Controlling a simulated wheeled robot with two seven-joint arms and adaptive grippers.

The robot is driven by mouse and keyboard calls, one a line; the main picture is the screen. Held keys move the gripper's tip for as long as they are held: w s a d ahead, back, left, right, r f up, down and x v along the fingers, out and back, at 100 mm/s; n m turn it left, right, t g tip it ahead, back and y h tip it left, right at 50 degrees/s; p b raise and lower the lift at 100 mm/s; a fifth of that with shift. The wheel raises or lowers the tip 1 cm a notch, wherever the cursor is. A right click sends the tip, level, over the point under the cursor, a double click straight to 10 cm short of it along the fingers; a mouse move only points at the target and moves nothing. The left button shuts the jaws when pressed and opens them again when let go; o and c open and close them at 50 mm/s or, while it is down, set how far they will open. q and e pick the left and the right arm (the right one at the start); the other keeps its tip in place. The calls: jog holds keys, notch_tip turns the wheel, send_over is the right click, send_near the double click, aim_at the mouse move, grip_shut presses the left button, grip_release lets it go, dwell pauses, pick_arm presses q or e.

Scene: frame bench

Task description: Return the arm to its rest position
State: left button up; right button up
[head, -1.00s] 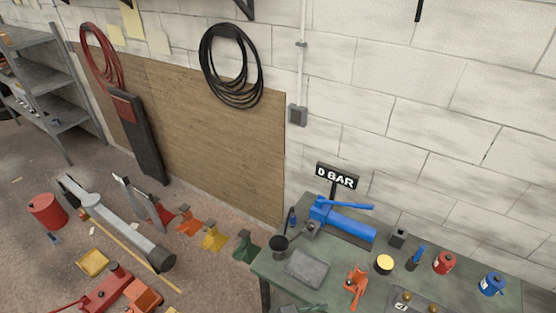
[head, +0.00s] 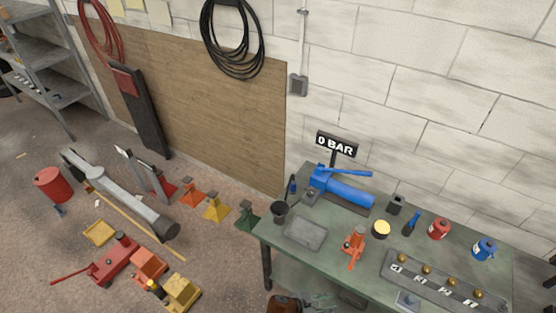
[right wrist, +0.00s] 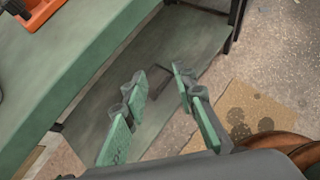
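My right gripper (right wrist: 160,82) is open in the right wrist view, with a gap between its two green-padded fingers and nothing held there. Beyond the fingers is the lower shelf of the green bench (right wrist: 85,50). In the head view my right gripper (head: 320,299) shows partly at the bottom edge, in front of the bench (head: 340,255). The picture's edge cuts it off there. My left gripper is not in view.
The bench carries a blue pump (head: 343,190), a grey tray (head: 305,233), an orange jack (head: 354,246) and a plate with brass fittings (head: 440,280). A brown rounded thing (head: 284,304) is close beside my right gripper. Jacks and stands occupy the floor left of the bench.

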jog(key=s+d+f+m+g+y+b, duration=0.2)
jog(key=s+d+f+m+y, duration=0.15)
jog(key=s+f, duration=0.8)
jog(key=s+d+f+m+g+y+b, duration=0.2)
jog(key=s+d+f+m+y, duration=0.3)
jog(key=f, duration=1.2)
jog(key=s+d+f+m+b, duration=0.1)
jog(key=s+d+f+m, duration=0.1)
jog(key=s+f+m, duration=0.3)
jog(key=s+d+f+m+t+y+b, duration=0.1)
jog(key=s+f+m, duration=0.5)
jog(key=s, duration=0.8)
jog(key=d+b, duration=0.1)
jog(key=d, duration=0.1)
jog(key=shift+d+f+t, duration=0.2)
jog(key=shift+d+t, duration=0.1)
jog(key=shift+d, duration=0.05)
